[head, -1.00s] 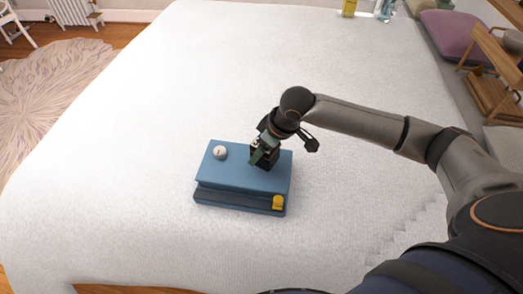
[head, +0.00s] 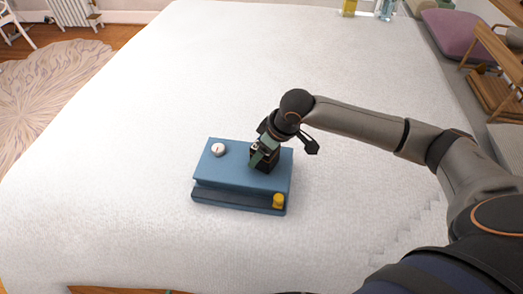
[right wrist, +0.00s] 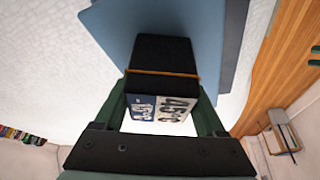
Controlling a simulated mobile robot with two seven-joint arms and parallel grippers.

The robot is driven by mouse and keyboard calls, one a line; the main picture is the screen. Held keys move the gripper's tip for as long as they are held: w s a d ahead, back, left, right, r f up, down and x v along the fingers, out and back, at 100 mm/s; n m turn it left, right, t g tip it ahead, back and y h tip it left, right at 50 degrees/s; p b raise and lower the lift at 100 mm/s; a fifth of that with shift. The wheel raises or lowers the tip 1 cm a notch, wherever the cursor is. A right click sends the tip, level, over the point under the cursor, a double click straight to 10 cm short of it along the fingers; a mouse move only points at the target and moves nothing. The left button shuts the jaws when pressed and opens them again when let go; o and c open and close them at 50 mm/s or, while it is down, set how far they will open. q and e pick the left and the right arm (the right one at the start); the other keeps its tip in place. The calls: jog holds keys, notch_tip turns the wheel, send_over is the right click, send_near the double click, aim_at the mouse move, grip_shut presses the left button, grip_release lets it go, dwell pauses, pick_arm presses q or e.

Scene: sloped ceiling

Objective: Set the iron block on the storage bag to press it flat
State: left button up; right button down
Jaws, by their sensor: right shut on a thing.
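The storage bag (head: 225,172) is a thick blue bag lying on the bed, with a white round valve (head: 218,149) on top and a yellow piece (head: 278,201) at its front right corner. The iron block (head: 266,163) is small and black, over the right part of the bag's top. In the right wrist view the block (right wrist: 163,53) has an orange line and a printed label, with the blue bag (right wrist: 213,35) behind it. My right gripper (right wrist: 162,92) is shut on the block. I cannot tell whether the block touches the bag. My left gripper is not in view.
The white bedspread (head: 200,70) is clear around the bag. A yellow bottle (head: 349,7) and a bluish bottle (head: 386,9) stand at the far edge. A purple cushion (head: 448,33) and a wooden rack (head: 497,60) are at the right. A rug (head: 45,95) lies at the left.

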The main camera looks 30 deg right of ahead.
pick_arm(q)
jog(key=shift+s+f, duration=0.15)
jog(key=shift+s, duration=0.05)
pick_arm(e)
jog(key=shift+f, duration=0.25)
jog(key=shift+c, duration=1)
grip_release()
jog(key=shift+o, duration=1)
jog(key=shift+s+f, duration=0.1)
jog(key=shift+f, duration=0.05)
pick_arm(q)
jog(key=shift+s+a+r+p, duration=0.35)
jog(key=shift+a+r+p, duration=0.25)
jog(key=shift+p, duration=0.45)
pick_arm(e)
jog(key=v, duration=1.2)
jog(key=shift+r, duration=0.35)
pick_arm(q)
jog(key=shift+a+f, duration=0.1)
pick_arm(e)
jog(key=shift+d, duration=0.1)
